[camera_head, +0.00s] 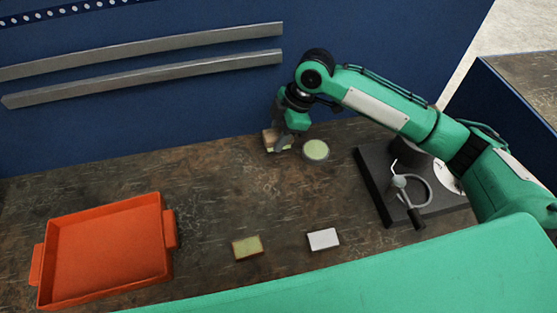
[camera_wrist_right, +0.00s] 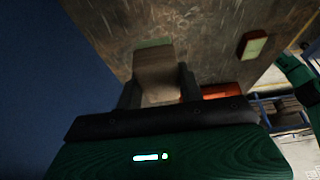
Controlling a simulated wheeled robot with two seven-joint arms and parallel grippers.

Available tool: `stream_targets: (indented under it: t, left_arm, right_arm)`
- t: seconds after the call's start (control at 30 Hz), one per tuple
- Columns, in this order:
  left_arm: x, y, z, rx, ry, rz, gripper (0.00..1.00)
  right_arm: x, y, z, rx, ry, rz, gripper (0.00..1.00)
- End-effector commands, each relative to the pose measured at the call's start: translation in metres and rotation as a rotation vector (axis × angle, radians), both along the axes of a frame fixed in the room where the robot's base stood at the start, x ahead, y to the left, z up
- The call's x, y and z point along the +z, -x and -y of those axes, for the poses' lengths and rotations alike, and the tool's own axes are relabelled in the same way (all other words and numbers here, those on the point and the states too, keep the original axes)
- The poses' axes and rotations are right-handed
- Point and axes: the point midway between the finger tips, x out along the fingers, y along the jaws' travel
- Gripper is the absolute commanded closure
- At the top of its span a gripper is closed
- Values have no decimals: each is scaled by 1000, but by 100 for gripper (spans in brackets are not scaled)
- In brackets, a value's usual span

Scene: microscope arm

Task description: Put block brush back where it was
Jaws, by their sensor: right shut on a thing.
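My right gripper (camera_head: 284,143) is near the back of the table, close to the blue wall. It is shut on a small brown block with a pale green part, which I take to be the block brush (camera_head: 270,139). In the right wrist view the block brush (camera_wrist_right: 155,72) sits between the two dark fingers. I cannot tell whether it touches the table. A round piece with a pale green top (camera_head: 315,151) stands just right of the gripper. My left gripper is not in view.
An orange tray (camera_head: 106,247) stands at the left. A green-topped block (camera_head: 247,248) and a white-topped block (camera_head: 323,239) lie near the front. A dark stand with a ring (camera_head: 376,190) is at the right, under my right arm. The table's middle is clear.

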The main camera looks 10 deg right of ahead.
Motion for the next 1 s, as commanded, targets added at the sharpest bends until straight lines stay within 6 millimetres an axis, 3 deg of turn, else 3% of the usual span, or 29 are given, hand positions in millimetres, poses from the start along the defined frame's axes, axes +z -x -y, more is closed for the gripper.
stream_targets:
  t: [0.1,0.3,0.53,0.77,1.0]
  left_arm:
    - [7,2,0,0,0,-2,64]
    - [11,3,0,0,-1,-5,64]
    - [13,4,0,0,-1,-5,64]
    - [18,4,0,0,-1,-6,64]
    - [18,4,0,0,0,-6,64]
  right_arm:
    - [-31,1,0,-1,1,-5,80]
    - [-66,1,0,-2,0,-2,80]
    - [-83,1,0,-1,1,-1,80]
    - [-114,1,0,-1,0,-2,80]
    - [-116,1,0,-1,0,0,80]
